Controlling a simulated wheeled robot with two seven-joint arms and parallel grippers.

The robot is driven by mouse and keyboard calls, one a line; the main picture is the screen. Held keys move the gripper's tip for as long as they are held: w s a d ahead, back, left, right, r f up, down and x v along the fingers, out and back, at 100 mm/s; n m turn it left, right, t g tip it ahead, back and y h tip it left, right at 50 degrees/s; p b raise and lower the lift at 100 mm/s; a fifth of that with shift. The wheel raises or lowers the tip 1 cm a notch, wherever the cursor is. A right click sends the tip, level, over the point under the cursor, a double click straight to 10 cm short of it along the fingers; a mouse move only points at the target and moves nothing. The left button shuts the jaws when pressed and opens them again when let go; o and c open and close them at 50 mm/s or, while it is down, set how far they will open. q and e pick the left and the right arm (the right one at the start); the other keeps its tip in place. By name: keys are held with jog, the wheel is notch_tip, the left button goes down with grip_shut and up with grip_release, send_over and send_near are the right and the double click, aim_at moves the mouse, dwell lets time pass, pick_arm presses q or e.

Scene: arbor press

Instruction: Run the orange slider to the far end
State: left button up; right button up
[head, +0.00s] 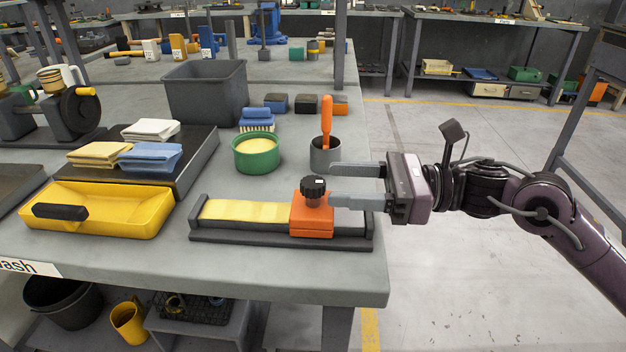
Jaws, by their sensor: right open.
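The orange slider (312,218) is a block with a black knob (313,187) on top. It sits on a dark rail base (215,237), toward the right end, with a short stretch of rail to its right. A pale yellow strip (245,210) lies along the rail to the left of the slider. My right gripper (331,182) comes in from the right with its fingers apart and pointing left. One fingertip is close by the black knob; I cannot tell whether it touches. The other finger is farther back, near the grey cup. My left gripper is not in view.
A grey cup (322,157) holding an orange-handled tool (326,118) stands behind the slider. A green bowl (257,155), a yellow tray (100,210), folded cloths (150,158) and a grey bin (205,92) stand on the table (300,275). The table's front right corner is clear.

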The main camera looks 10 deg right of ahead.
aim_at(313, 182)
jog(key=x, duration=0.4)
jog(key=shift+r+p, duration=0.15)
jog(key=shift+p, duration=0.25)
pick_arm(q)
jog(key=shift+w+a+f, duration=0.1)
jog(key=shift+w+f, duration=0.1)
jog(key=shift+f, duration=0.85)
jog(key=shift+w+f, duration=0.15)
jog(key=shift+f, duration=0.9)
pick_arm(e)
jog(key=shift+w+a, duration=0.2)
jog(key=shift+a, duration=0.4)
jog(key=shift+f, duration=0.2)
